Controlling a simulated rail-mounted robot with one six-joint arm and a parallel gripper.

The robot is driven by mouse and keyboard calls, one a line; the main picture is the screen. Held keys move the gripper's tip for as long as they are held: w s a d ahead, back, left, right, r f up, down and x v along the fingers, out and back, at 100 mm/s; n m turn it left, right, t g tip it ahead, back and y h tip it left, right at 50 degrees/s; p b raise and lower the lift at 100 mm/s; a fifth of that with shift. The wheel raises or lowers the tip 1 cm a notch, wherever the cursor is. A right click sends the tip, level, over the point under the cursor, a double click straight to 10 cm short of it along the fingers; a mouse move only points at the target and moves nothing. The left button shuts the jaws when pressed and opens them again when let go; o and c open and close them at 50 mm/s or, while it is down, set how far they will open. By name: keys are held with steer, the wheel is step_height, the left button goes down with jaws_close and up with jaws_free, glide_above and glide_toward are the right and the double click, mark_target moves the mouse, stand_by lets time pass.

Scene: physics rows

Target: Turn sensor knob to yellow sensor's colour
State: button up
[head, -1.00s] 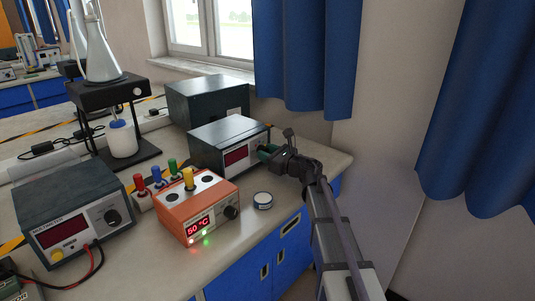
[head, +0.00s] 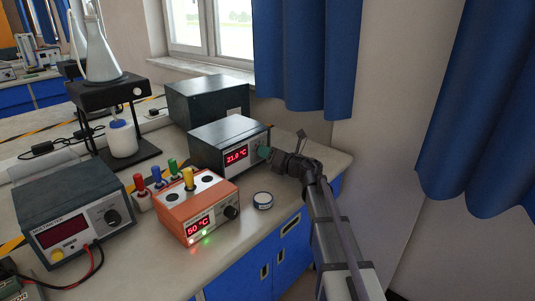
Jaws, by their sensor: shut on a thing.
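A dark grey meter box (head: 229,141) stands at the back of the bench. Its display (head: 236,155) is lit red and seems to read 21.0 °C. The green-looking knob (head: 264,152) is on the right of its front. My gripper (head: 272,156) is at that knob and shut on it; the fingertips are small and partly hidden. A yellow sensor (head: 188,179) stands upright in the orange box (head: 182,212), whose display reads 50 °C. Red (head: 140,186), blue (head: 156,177) and green (head: 173,169) sensors stand upright behind it.
A small white round tin (head: 263,201) sits on the bench right of the orange box, below my arm. A multimeter (head: 70,213) with cables stands at the left. A flask on a black stand (head: 108,95) is behind it. Another dark box (head: 206,98) stands farther back.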

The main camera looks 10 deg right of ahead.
steer(key=m, duration=1)
steer(key=shift+m, duration=2.5)
steer(key=o, duration=0.9)
steer(key=v, duration=1)
steer(key=shift+s+d, duration=0.25)
steer(key=shift+s, duration=0.05)
